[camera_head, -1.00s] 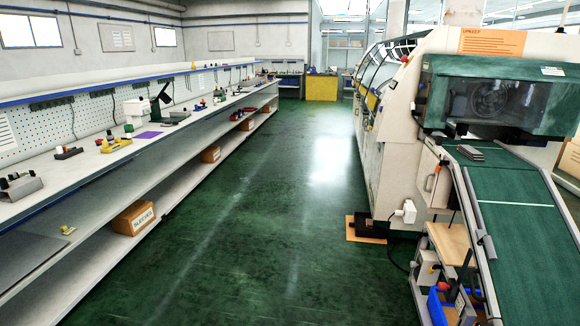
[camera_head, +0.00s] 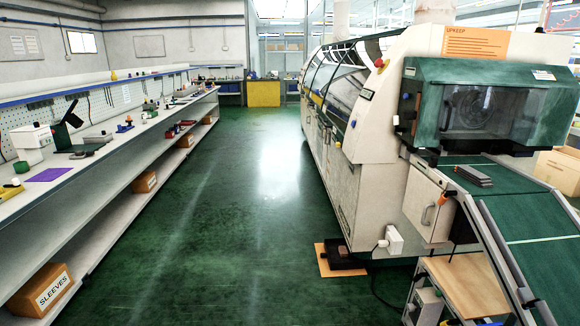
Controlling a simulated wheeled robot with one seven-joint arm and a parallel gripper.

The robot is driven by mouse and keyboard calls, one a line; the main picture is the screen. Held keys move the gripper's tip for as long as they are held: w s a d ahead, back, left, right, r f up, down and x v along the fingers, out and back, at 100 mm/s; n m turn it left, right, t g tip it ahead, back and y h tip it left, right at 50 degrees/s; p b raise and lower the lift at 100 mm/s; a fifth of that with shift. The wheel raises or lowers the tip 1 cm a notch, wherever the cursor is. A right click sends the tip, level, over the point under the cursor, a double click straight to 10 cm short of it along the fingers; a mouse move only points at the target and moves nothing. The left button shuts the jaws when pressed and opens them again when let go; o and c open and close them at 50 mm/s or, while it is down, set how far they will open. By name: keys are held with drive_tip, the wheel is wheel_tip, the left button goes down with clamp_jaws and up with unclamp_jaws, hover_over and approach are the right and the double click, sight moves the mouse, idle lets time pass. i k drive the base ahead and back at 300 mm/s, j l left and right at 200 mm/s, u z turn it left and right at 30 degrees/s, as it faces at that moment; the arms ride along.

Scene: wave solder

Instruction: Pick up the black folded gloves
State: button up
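I cannot make out the black folded gloves for certain. A small dark grey flat item (camera_head: 88,148) lies on the left bench (camera_head: 108,153), behind a purple sheet, but it is too small to identify. A stack of flat dark grey pieces (camera_head: 472,176) lies on the green conveyor of the machine at right; it looks like rigid plates. My gripper is not in view.
A long bench with a lower shelf runs along the left, with a SLEEVES box (camera_head: 42,291) on the shelf. The wave solder machine (camera_head: 375,130) fills the right. The green floor (camera_head: 220,230) between is clear, up to a yellow cabinet (camera_head: 263,93).

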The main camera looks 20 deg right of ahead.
sight(481, 180)
drive_tip(key=i+z, duration=0.2)
drive_tip(key=i, duration=0.25)
drive_tip(key=i+j+z, duration=0.2)
drive_tip(key=i, duration=0.25)
drive_tip(key=i+j+z, duration=0.25)
drive_tip(key=i, duration=0.2)
